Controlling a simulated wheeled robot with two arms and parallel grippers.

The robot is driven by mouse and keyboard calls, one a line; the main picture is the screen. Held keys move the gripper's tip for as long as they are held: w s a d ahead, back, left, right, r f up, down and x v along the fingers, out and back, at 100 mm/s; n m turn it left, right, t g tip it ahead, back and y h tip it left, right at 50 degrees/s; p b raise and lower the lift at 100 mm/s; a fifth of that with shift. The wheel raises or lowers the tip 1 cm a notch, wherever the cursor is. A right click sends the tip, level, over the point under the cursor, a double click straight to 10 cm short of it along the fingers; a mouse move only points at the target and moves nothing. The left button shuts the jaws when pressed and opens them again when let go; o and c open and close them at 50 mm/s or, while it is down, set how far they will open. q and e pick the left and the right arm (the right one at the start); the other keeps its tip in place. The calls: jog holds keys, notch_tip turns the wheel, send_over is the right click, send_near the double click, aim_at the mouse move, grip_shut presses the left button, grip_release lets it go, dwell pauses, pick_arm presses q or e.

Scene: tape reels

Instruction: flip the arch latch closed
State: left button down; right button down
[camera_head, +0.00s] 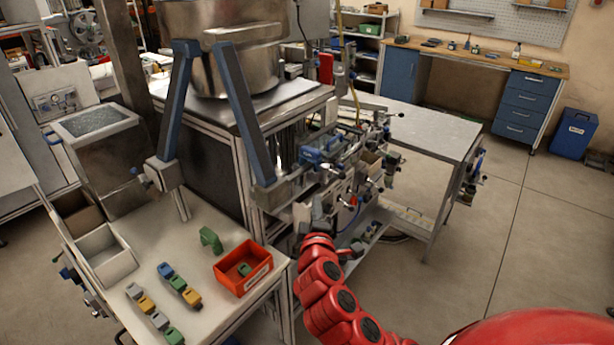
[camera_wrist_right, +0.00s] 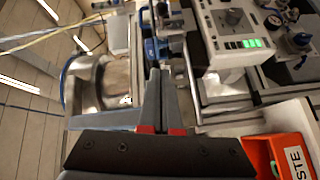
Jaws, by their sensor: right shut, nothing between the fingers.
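A large arch with blue legs (camera_head: 236,100) and a grey crossbar (camera_head: 243,33) stands in front of the steel bowl in the head view. Its right leg ends near a cluster of blue and metal fittings (camera_head: 325,150). I cannot make out for sure which part is the latch or how it is set. My right gripper (camera_head: 319,208) is below and in front of these fittings. In the right wrist view, its grey fingers (camera_wrist_right: 158,78) are together and empty, pointing towards a blue fitting (camera_wrist_right: 151,47). Contact with it cannot be told. My left gripper is not seen.
The steel bowl (camera_head: 235,72) shows behind. A white control box with green-lit buttons (camera_wrist_right: 233,40) and a red waste bin (camera_wrist_right: 262,150) are right of the fingers in the wrist view. A white table with several coloured blocks and a red tray (camera_head: 228,283) is at the lower left.

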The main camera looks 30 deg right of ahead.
jog(key=p, duration=0.3)
send_near(332, 171)
jog(key=x, duration=0.4)
jog(key=shift+w, duration=0.25)
jog(key=shift+w, duration=0.1)
